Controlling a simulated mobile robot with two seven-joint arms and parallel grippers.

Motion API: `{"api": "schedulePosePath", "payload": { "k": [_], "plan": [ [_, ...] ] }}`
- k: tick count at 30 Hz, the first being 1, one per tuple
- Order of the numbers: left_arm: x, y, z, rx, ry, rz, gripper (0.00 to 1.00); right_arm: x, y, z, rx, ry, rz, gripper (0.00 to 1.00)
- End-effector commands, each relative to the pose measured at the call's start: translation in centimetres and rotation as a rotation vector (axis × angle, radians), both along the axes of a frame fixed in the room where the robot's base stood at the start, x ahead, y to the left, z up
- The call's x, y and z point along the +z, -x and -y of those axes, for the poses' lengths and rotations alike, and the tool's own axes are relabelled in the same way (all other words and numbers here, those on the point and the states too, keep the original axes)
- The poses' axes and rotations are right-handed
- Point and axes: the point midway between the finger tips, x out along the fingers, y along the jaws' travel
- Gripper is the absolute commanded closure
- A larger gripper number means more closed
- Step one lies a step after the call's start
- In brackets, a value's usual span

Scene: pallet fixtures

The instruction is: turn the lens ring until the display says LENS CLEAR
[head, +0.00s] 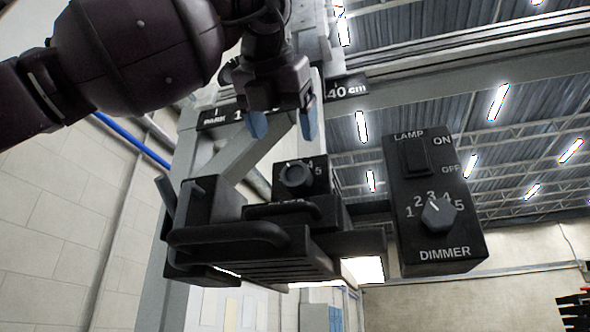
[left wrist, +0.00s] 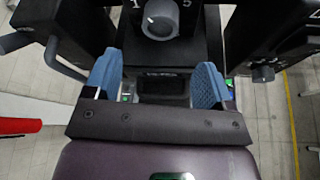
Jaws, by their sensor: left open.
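A round dark grey dial (head: 296,174) with a pale mark and numbers around it, which looks like the lens ring, sits on the black lamp housing (head: 200,240). The dial also shows at the top of the left wrist view (left wrist: 160,18). My left gripper (head: 283,122) is open and empty, with its blue fingers pointing down above the dial and apart from it. In the left wrist view, the fingers (left wrist: 157,78) stand apart below the dial. No readable LENS CLEAR display shows in either view. My right gripper is not in view.
A black box (head: 440,238) with a lamp switch (head: 414,157) and a dimmer knob (head: 438,214) hangs at the right. A curved black handle (head: 230,236) sticks out of the housing front. A rail with a scale plate (head: 347,89) runs behind my gripper.

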Motion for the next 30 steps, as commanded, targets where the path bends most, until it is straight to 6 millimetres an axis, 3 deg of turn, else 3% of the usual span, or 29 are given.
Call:
{"api": "schedulePosePath", "payload": {
  "k": [9,15,28,30],
  "plan": [
    [-2.0,-5.0,1.1,-0.001,-0.001,-0.003,0.23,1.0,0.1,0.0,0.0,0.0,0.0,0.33],
    [-2.8,-7.0,1.5,-0.002,-0.001,-0.002,0.23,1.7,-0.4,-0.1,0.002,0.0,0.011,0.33],
    [-3.2,-7.8,1.7,-0.003,0.0,-0.002,0.23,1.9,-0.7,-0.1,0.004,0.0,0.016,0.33],
    [-3.2,-7.7,1.7,-0.003,0.0,-0.002,0.32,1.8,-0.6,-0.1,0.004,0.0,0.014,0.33]
  ]
}}
